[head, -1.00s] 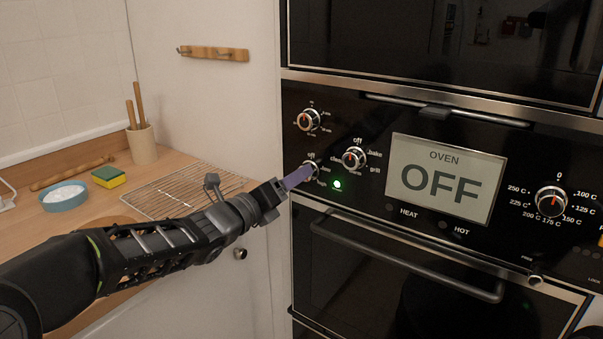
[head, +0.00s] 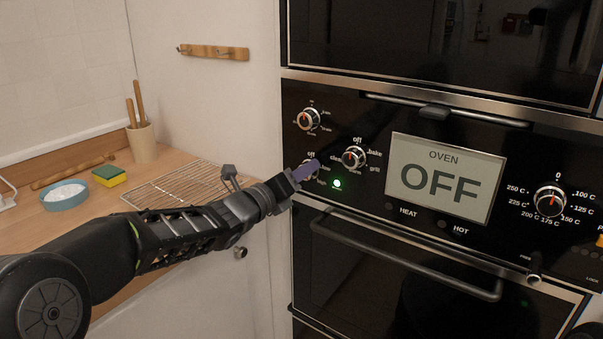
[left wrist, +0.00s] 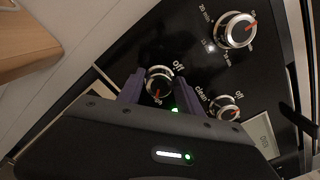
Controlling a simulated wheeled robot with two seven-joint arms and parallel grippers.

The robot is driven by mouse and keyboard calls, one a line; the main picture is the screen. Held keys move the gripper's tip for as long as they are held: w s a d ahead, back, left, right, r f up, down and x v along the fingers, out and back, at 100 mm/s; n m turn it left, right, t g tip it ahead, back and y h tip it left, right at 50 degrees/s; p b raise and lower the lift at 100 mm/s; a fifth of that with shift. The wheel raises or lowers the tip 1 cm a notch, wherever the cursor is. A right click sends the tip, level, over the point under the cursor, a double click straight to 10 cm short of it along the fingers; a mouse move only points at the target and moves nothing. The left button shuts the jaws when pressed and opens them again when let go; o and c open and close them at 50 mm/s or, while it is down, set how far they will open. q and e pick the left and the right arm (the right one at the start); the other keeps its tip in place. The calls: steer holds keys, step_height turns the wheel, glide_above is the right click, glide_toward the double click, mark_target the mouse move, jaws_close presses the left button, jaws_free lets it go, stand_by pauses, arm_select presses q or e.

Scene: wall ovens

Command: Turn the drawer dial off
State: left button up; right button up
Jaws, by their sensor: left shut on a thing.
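The drawer dial (left wrist: 158,80), a small chrome knob with a dark face and a red mark, is the lower left dial on the black oven panel. In the left wrist view its red mark points down toward the "high" label, away from "off" at its upper right. My left gripper (head: 307,170) has its purple fingers on either side of the dial, shut on it. In the head view the fingers hide most of the dial. A green light (head: 337,183) glows to the right of it. My right gripper is not in view.
A dial (head: 309,119) sits above, and a mode dial (head: 354,157) stands close to the right of my fingers. The display (head: 443,178) reads "OVEN OFF". An oven handle (head: 405,258) runs below. A wire rack (head: 185,185) lies on the counter at left.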

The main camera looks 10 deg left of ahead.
arm_select(q)
steer(key=c, duration=0.6)
steer(key=shift+f+n+b, duration=0.1)
steer(key=shift+n+b, duration=0.2)
steer(key=shift+n, duration=0.2)
steer(key=shift+d+f+n+p, duration=0.15)
steer(key=shift+n+p, duration=0.8)
steer(key=shift+n, duration=5.85)
steer(key=shift+a+f+n+p, duration=0.1)
steer(key=shift+n+p, duration=0.85)
steer(key=shift+n, duration=5.85)
steer(key=shift+d, duration=0.1)
